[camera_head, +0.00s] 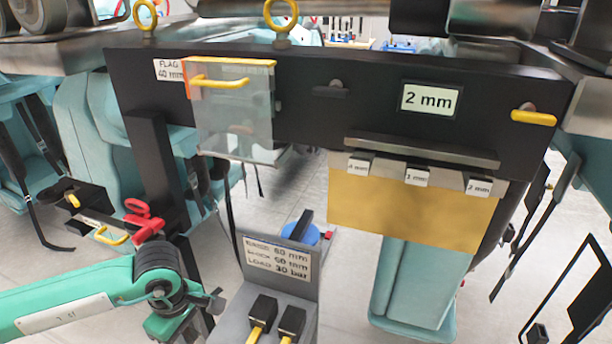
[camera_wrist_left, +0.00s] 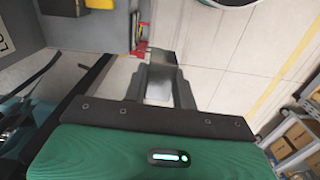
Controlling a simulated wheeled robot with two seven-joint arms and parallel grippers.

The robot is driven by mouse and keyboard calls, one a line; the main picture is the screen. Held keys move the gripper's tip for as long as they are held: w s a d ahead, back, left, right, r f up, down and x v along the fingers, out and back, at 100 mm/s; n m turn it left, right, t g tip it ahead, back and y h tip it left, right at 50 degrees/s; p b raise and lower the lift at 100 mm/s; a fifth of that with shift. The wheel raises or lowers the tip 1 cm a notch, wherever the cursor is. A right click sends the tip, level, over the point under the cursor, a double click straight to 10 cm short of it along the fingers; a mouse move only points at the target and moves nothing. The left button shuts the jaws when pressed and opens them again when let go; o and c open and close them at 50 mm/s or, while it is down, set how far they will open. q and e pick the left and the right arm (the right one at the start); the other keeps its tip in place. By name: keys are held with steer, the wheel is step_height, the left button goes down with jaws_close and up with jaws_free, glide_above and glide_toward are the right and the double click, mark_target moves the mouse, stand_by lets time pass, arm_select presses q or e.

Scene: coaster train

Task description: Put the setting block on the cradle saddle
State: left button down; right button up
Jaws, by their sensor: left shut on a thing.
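My left arm comes in from the left in the head view, its hand below the dark joint at the bottom left; its fingertips are hidden there. In the left wrist view my left gripper (camera_wrist_left: 159,88) is shut on a grey metal block (camera_wrist_left: 158,82) with a bright face. I cannot tell for certain whether this is the setting block. The cradle saddle cannot be clearly identified in these views. My right gripper is not in view.
A black beam (camera_head: 310,95) crosses the front, bearing a clear flag plate (camera_head: 235,125), a "2 mm" label (camera_head: 429,100) and a tan panel (camera_head: 410,212) under labelled tabs. A grey stand with a printed sign (camera_head: 277,262) and black blocks (camera_head: 262,310) stands at bottom centre. A red clamp-like piece (camera_head: 143,217) lies left.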

arm_select(q)
steer(key=w+d+r+m, duration=0.2)
steer(key=w+r+m, duration=0.3)
steer(key=m, duration=0.8)
steer(key=shift+w+r+m, duration=0.4)
steer(key=shift+r, duration=0.6)
